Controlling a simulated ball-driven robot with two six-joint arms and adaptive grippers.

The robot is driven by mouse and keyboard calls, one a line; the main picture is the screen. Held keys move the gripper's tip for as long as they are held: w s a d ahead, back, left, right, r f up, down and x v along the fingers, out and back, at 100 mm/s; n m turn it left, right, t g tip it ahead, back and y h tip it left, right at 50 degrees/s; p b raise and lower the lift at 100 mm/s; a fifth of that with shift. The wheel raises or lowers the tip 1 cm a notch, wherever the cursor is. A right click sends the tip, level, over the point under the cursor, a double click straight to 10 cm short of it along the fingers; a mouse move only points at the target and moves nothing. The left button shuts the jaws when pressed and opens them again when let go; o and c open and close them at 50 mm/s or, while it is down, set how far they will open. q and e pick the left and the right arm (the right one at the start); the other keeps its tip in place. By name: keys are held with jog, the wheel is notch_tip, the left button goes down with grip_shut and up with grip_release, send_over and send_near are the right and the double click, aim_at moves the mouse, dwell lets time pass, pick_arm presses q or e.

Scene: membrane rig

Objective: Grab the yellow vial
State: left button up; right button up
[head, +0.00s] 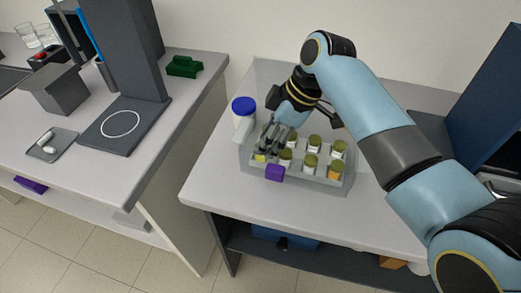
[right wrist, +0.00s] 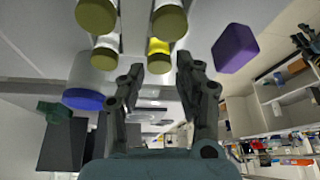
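A grey rack (head: 320,183) on the right-hand bench holds several vials with olive caps. The yellow vial (head: 260,157) stands at the rack's front left end, partly hidden by my right gripper (head: 267,142). That gripper reaches down over it. In the right wrist view, the yellow vial (right wrist: 158,47) shows its yellow body and olive cap in the gap between the two fingertips. My right gripper (right wrist: 160,72) is open, with a finger on each side and visible space around the cap. My left gripper is not in view.
Other vials (head: 310,162) stand close beside it in the rack. A purple block (head: 275,173) is at the rack's front. A white jar with a blue cap (head: 243,108) stands behind left. The bench front (head: 215,190) is clear.

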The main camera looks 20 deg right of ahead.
jog(key=shift+x, duration=1.15)
jog(key=shift+w+a+f, duration=0.1)
jog(key=shift+f, duration=0.05)
jog(key=shift+c, duration=0.9)
jog(key=c, duration=0.4)
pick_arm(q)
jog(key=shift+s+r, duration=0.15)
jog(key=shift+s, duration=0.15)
pick_arm(e)
jog(key=shift+c, duration=0.3)
